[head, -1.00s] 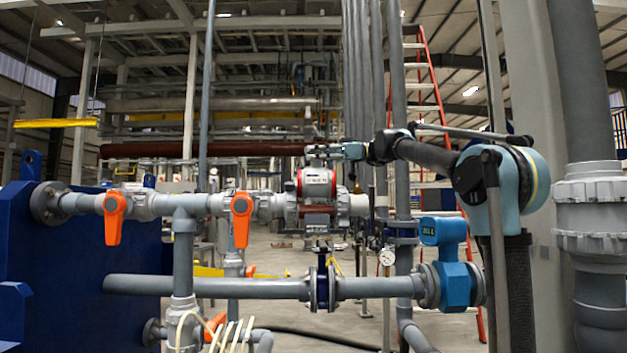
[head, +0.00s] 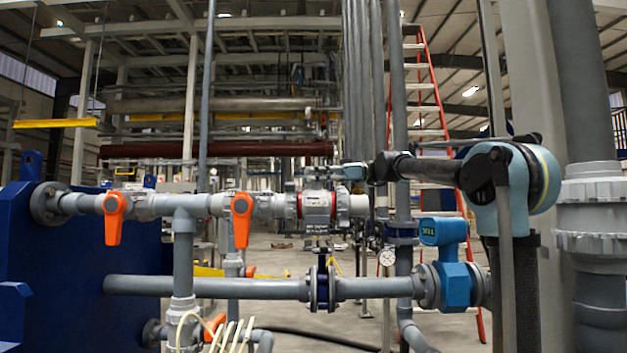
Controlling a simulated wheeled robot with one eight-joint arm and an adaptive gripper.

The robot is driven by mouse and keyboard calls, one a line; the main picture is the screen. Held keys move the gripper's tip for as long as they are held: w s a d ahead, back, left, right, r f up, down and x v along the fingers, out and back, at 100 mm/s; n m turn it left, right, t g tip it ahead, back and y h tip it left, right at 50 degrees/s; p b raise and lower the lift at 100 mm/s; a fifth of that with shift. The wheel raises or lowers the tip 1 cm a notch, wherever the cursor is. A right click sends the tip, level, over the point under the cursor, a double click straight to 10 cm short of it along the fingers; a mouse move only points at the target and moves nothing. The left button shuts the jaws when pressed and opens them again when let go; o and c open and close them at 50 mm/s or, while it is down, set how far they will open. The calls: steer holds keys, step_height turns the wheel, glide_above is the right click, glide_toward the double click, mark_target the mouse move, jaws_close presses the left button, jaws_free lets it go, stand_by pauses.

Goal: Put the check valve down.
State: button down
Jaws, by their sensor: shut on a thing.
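The check valve (head: 316,207) is a grey body with a red and white middle and a ribbed grey collar at each end. In the head view it is level with the grey upper pipe run, at that run's right end. My gripper (head: 314,178) reaches in from the right and is shut on the valve's top; its fingertips are small and partly hard to make out. I cannot tell whether the valve touches the grey union (head: 266,206) at its left, or lies in front of or behind it.
The upper pipe carries two orange handles (head: 115,218) (head: 241,219). A lower grey pipe (head: 215,288) with a dark blue flange (head: 322,289) runs below. A blue flow meter (head: 455,285) and a thick grey pipe (head: 597,215) stand at the right.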

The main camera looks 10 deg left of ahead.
steer(key=c, duration=1.1)
jaws_free()
steer(key=v, duration=1.2)
